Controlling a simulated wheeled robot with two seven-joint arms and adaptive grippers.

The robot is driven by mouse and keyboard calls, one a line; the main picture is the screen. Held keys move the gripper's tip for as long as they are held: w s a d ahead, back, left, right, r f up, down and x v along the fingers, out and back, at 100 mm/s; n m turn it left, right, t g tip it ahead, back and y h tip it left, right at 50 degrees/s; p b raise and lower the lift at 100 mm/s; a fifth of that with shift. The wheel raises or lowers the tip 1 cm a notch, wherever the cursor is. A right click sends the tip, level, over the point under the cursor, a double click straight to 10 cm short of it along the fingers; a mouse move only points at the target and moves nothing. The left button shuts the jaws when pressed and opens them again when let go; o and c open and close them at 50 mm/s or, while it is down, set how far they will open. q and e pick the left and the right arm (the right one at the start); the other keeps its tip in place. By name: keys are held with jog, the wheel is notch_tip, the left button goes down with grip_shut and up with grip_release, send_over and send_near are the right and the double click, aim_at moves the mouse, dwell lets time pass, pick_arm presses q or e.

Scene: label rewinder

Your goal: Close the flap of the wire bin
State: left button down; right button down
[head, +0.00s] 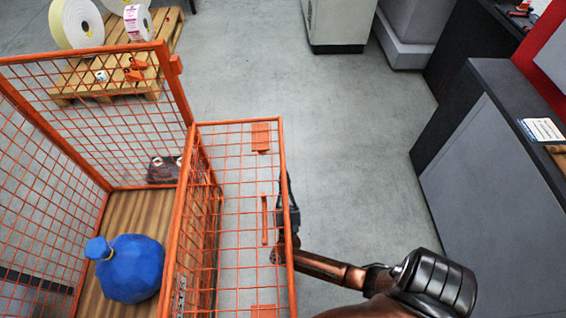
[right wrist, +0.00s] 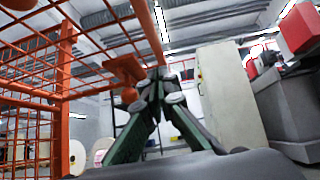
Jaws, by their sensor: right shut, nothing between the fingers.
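The wire bin (head: 173,248) is an orange mesh cage with a wooden floor, at the left of the head view. Its flap (head: 237,220) is an orange mesh panel that sticks out to the right from the bin's near right side. My left gripper is not in view.
A blue sack (head: 132,270) lies inside the bin. A pallet (head: 125,70) with label rolls (head: 77,24) stands behind it. A grey counter (head: 490,190) stands at the right. The floor between flap and counter is clear.

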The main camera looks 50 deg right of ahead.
aim_at(282, 151)
jog(key=shift+w+d+r, duration=0.25)
jog(key=shift+r, duration=0.75)
jog(key=shift+w+d+r, duration=0.25)
jog(key=shift+r, duration=0.75)
jog(key=shift+w+d+r, duration=0.25)
jog(key=shift+r, duration=0.75)
jog(key=shift+r, duration=0.15)
